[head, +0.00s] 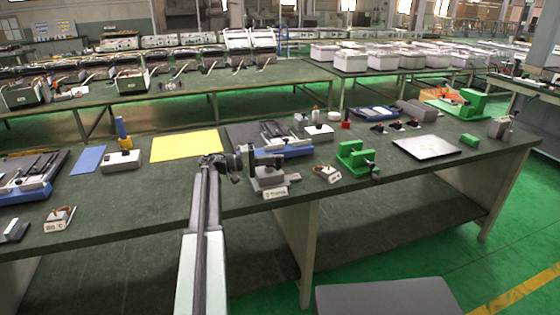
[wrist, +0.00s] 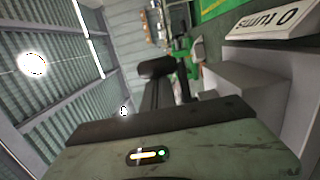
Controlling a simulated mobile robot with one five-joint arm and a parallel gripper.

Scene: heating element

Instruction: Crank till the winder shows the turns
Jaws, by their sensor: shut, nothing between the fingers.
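The winder (head: 268,178) is a grey block with a dark upright, near the front edge of the green bench in the head view. Its white sign (head: 275,191) faces me; in the wrist view the sign (wrist: 270,20) appears upside down and reads 0 turns. A dark rounded knob (wrist: 157,67) on a dark bar shows in the wrist view, probably the crank handle. My gripper (head: 236,178) is shut and empty, close to the left side of the winder. Whether it touches the crank cannot be told, as dark parts overlap there.
A green clamp-like fixture (head: 357,158) and a small labelled block (head: 327,174) stand right of the winder. A blue-based device (head: 285,149) lies behind. A yellow sheet (head: 186,146) and a grey block with a yellow-blue post (head: 122,158) are left.

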